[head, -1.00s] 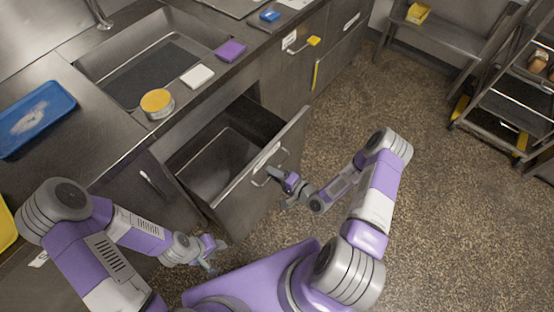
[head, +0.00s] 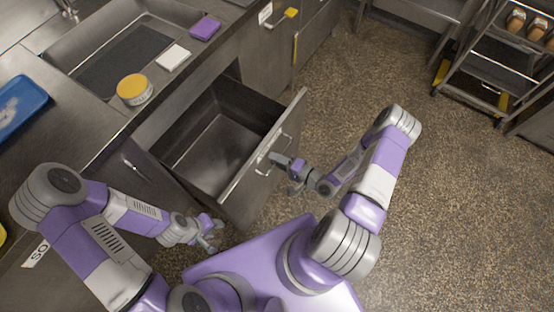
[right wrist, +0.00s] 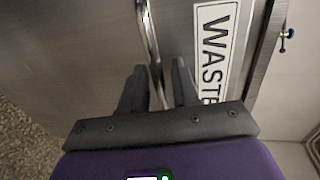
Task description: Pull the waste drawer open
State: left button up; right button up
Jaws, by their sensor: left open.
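The waste drawer (head: 243,196) stands wide open in the head view, its empty-looking dark metal bin space showing behind the front panel. Its bar handle (right wrist: 146,30) runs between the two fingers of my right gripper (right wrist: 158,76) in the right wrist view. The fingers stand apart with gaps beside the bar, so they straddle it rather than clamp it. In the head view my right gripper (head: 277,159) is at the outside of the drawer front. The WASTE label (right wrist: 213,48) is beside the handle. My left gripper (head: 212,231) is open and empty, low near the drawer's front left corner.
The counter above holds a sink (head: 125,58), a yellow-lidded tub (head: 134,89), a white block (head: 174,57), a purple block (head: 205,28) and a blue tray (head: 18,107). A rack (head: 495,75) stands at the far right. The speckled floor between is clear.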

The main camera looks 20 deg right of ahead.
pick_arm(q)
jog(key=shift+r+p, duration=0.75)
jog(key=shift+p, duration=0.05)
pick_arm(e)
jog(key=v, duration=0.7)
jog(key=shift+s+d, duration=0.2)
jog(key=shift+s, duration=0.05)
pick_arm(q)
jog(key=shift+s, duration=0.1)
